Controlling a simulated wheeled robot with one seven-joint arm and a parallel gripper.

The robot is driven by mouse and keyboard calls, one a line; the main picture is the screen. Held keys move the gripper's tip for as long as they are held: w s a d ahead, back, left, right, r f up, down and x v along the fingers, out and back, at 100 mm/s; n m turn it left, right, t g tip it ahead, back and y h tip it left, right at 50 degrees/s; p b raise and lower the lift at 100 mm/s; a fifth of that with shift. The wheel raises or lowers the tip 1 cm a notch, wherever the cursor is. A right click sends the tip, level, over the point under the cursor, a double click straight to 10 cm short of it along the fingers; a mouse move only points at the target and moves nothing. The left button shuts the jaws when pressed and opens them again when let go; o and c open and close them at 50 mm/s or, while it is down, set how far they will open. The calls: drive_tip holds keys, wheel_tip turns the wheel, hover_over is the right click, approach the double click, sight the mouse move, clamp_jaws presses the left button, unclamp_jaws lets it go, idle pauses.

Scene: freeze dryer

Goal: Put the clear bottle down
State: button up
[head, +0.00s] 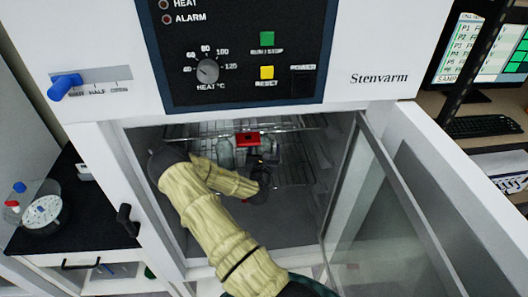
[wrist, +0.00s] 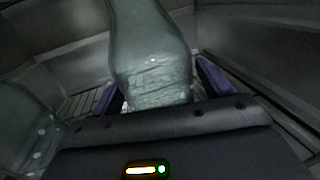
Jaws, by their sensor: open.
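A clear bottle (wrist: 150,50) stands between the two purple fingers of my gripper (wrist: 158,88) in the wrist view. The fingers are open on either side of it, and its lower end is hidden behind the gripper body. I cannot tell whether either finger touches it. A second clear vessel (wrist: 25,125) is at the left edge of the wrist view. In the head view my arm reaches into the open chamber, and a clear bottle (head: 225,152) shows left of a red part (head: 248,139). The gripper's fingers are too dark and small there to make out.
Wire racks (head: 292,172) line the back of the dryer chamber. The glass door (head: 385,215) is swung open to the right of my arm. The chamber's left wall is close to my arm.

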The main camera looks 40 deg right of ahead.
drive_tip(key=b+v, duration=0.3)
drive_tip(key=v, duration=0.9)
drive_tip(key=shift+r, duration=0.2)
drive_tip(key=s+a+f+m+g+y, duration=0.1)
drive_tip(key=a+f+m+g+y, duration=0.1)
drive_tip(key=a+m+g+y, duration=0.5)
drive_tip(key=s+a+f+m+y, duration=0.15)
drive_tip(key=a+m, duration=0.35)
drive_tip(key=m, duration=0.7)
drive_tip(key=s+a+r+m+g+y, duration=0.3)
drive_tip(key=s+a+r+m, duration=0.5)
drive_tip(key=a+r, duration=0.4)
drive_tip(key=shift+s+a+r+y, duration=0.4)
drive_tip(key=shift+s+a+y, duration=0.25)
drive_tip(key=shift+s+a, duration=0.1)
